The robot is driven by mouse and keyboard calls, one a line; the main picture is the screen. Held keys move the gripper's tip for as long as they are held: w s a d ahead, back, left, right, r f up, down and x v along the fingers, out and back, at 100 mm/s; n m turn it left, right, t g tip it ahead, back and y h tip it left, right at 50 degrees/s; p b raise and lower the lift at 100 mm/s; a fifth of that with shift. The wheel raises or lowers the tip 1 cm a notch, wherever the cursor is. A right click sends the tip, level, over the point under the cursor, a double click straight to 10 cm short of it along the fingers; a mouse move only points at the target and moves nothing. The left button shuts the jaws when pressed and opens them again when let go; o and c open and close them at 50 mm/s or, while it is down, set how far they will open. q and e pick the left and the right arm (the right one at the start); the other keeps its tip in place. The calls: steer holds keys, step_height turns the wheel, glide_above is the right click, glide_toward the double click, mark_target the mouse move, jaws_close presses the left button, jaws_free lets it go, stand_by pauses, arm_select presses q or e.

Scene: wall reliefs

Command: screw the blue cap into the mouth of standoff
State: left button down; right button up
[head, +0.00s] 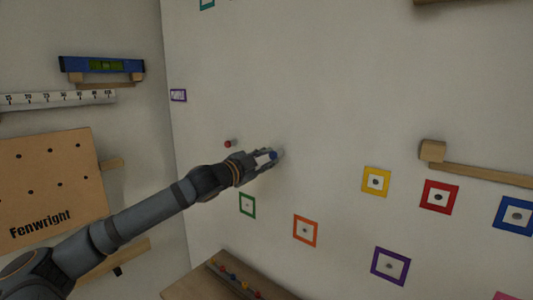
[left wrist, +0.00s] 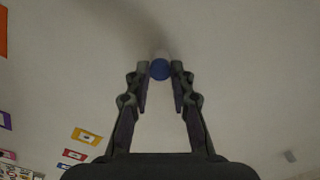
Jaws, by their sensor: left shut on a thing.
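My left gripper (head: 272,156) is close to the white wall and shut on the blue cap (head: 273,155). In the left wrist view the cap (left wrist: 160,69) sits between the two fingertips (left wrist: 160,75). A pale round shape (left wrist: 161,55) shows just beyond the cap in that view, in line with it, and seems to be the standoff. I cannot tell whether the cap touches it or sits in its mouth. My right gripper is not in view.
A small red-ended peg (head: 228,143) stands out from the wall left of the gripper. Coloured square frames, such as the green (head: 247,205) and orange (head: 305,230), are on the wall below. A wooden shelf (head: 195,285) with small coloured pieces is at the bottom.

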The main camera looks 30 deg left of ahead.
arm_select(q)
steer(key=shift+m, duration=0.5)
steer(key=m+p, duration=0.1)
steer(key=m, duration=0.2)
steer(key=shift+r+p, duration=0.25)
steer(key=shift+p, duration=0.15)
steer(key=shift+f+m, duration=0.15)
steer(key=shift+m, duration=0.85)
steer(key=shift+f, duration=0.1)
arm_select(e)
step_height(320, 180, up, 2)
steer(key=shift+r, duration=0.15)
arm_select(q)
steer(key=c, duration=1.4)
jaws_free()
